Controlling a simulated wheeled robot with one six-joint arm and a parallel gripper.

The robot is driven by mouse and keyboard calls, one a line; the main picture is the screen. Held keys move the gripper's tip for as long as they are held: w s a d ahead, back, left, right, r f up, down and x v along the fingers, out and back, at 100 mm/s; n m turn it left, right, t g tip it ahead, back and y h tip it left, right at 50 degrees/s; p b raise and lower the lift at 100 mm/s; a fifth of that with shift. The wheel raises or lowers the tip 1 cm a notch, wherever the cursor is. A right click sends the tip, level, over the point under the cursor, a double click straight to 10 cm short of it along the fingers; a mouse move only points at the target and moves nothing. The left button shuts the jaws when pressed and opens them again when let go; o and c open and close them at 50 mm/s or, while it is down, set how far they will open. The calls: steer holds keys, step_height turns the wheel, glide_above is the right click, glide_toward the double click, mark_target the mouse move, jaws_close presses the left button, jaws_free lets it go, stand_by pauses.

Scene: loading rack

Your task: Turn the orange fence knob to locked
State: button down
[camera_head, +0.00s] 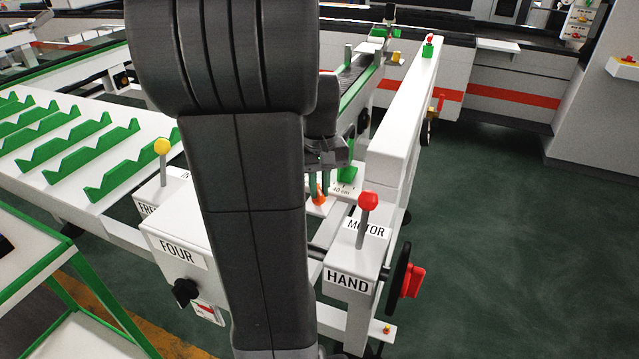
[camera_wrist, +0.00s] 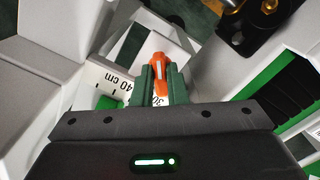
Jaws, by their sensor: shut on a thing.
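The orange fence knob (camera_wrist: 158,66) shows in the wrist view between the two green fingers of my gripper (camera_wrist: 163,84). The fingers are shut on it, one on each side. A white line marks the knob's top. The knob stands by a white scale strip (camera_wrist: 112,81) marked "40 cm" and "30". In the head view only a small orange part of the knob (camera_head: 319,193) shows below my gripper (camera_head: 321,181); my arm hides much of the area around it.
A post with a red-topped lever (camera_head: 368,201) labelled "MOTOR" and "HAND" stands close by at the right, with a red-handled black wheel (camera_head: 402,279) on its side. A yellow-topped lever (camera_head: 162,147) stands at the left.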

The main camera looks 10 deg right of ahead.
steer(key=m+p, duration=0.1)
steer(key=m, duration=0.3)
steer(key=shift+a+r+p, duration=0.1)
steer(key=shift+r+p, duration=0.05)
steer(key=shift+p, duration=0.15)
steer(key=shift+m+p, duration=0.5)
steer(key=shift+m, duration=1)
steer(key=shift+w, duration=0.1)
steer(key=c, duration=1.4)
jaws_free()
steer(key=shift+c, duration=0.2)
step_height(320, 180, up, 14)
steer(key=shift+f+p, duration=0.2)
steer(key=shift+p, duration=0.25)
steer(key=shift+f, duration=0.1)
